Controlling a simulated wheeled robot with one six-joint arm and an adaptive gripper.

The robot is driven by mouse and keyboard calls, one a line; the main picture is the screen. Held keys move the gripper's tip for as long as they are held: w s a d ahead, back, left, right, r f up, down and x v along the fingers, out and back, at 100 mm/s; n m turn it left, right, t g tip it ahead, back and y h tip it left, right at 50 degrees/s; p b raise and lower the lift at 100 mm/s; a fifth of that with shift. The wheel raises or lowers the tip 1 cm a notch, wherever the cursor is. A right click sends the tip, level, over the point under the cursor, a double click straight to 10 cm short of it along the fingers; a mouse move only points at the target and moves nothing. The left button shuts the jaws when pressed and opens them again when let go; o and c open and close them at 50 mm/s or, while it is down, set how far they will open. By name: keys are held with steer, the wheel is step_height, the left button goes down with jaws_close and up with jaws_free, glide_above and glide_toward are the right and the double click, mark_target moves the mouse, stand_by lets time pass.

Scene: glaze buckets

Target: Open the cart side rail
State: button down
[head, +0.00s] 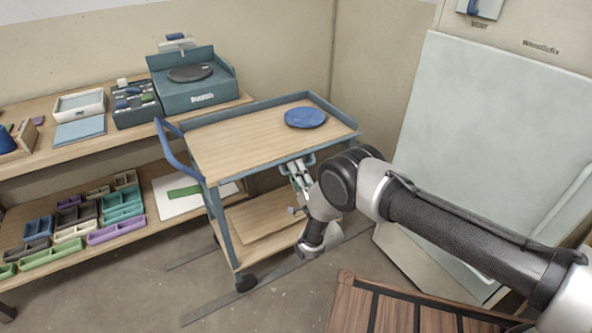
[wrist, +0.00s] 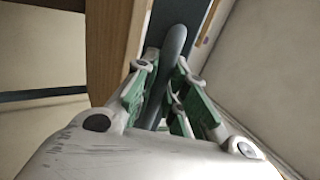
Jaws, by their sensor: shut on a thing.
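The cart (head: 240,150) has a wooden top with a blue-grey frame and stands in the middle of the head view. Raised edging shows along its back and right sides; the near long edge looks low. My gripper (head: 298,167) is at this near edge, right of its middle. In the wrist view my gripper (wrist: 160,88) has its green-padded fingers on both sides of a rounded grey bar (wrist: 175,45), shut on it. The bar lies beside the cart's wooden edge and appears to be the side rail. The fingers hide its lower part.
A blue round plate (head: 305,117) rests on the cart top. A bench with trays (head: 120,222) and a turntable box (head: 192,88) stands left. A large pale cabinet (head: 490,140) is right. A slatted wooden surface (head: 400,310) is in front. Floor shows left of it.

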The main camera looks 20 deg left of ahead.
steer(key=c, duration=1.5)
jaws_free()
steer(key=shift+o, duration=0.2)
steer(key=shift+r, duration=0.15)
